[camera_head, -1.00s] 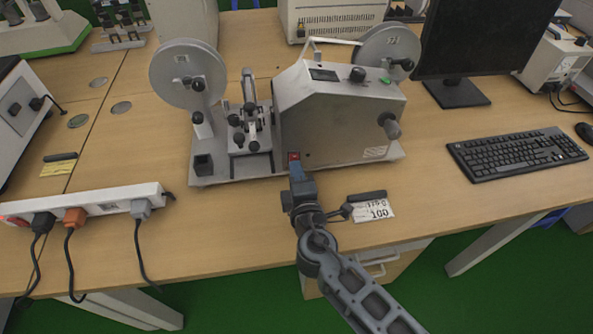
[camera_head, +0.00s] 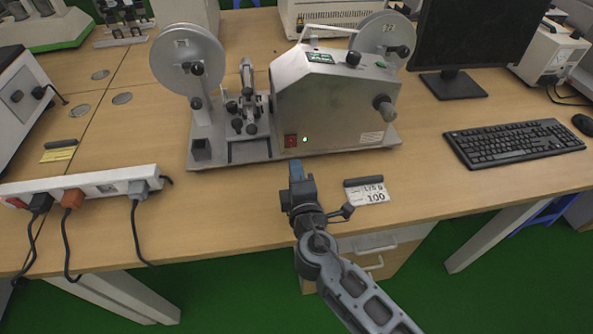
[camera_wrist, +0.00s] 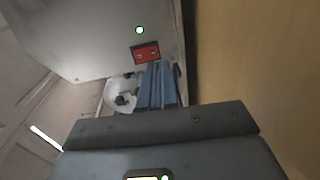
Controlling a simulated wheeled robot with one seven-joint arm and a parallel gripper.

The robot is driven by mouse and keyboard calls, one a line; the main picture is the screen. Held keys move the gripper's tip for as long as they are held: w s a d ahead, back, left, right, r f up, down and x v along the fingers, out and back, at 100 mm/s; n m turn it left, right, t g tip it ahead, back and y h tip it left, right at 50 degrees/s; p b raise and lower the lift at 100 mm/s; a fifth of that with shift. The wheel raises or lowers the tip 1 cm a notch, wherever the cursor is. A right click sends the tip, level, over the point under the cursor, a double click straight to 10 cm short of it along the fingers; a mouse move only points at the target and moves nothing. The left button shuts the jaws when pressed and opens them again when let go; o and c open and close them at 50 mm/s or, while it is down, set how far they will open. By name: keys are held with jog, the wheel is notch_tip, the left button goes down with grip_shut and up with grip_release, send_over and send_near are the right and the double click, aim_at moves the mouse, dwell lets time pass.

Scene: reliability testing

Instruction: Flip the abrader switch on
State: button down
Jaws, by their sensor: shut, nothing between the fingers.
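The abrader (camera_head: 335,95) is a grey machine with two reels on the wooden table. Its red switch (camera_head: 291,141) is on the lower left of the front face, with a lit green light (camera_head: 305,139) beside it. Its small display (camera_head: 320,58) is lit green. In the wrist view the red switch (camera_wrist: 146,53) lies just past my fingertips, with the lit light (camera_wrist: 139,30) near it. My gripper (camera_head: 297,170) is shut and empty, in front of the machine and apart from the switch in the head view. Its blue fingers (camera_wrist: 157,85) also show in the wrist view.
A white power strip (camera_head: 85,187) with several plugs lies at the left. A small label card (camera_head: 367,192) lies right of my gripper. A keyboard (camera_head: 515,143) and a monitor (camera_head: 473,45) stand at the right. The table front around my gripper is mostly clear.

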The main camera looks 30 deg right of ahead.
jog(key=s+a, duration=0.1)
jog(key=s, duration=0.1)
jog(key=s+f+b, duration=0.1)
jog(key=s, duration=0.2)
jog(key=s+a+b, duration=0.1)
jog(key=s, duration=0.1)
jog(key=shift+s+a+f, duration=0.2)
jog(key=shift+s+a, duration=0.1)
jog(key=shift+s, duration=0.05)
jog(key=shift+s+a, duration=0.2)
jog(key=shift+s, duration=0.45)
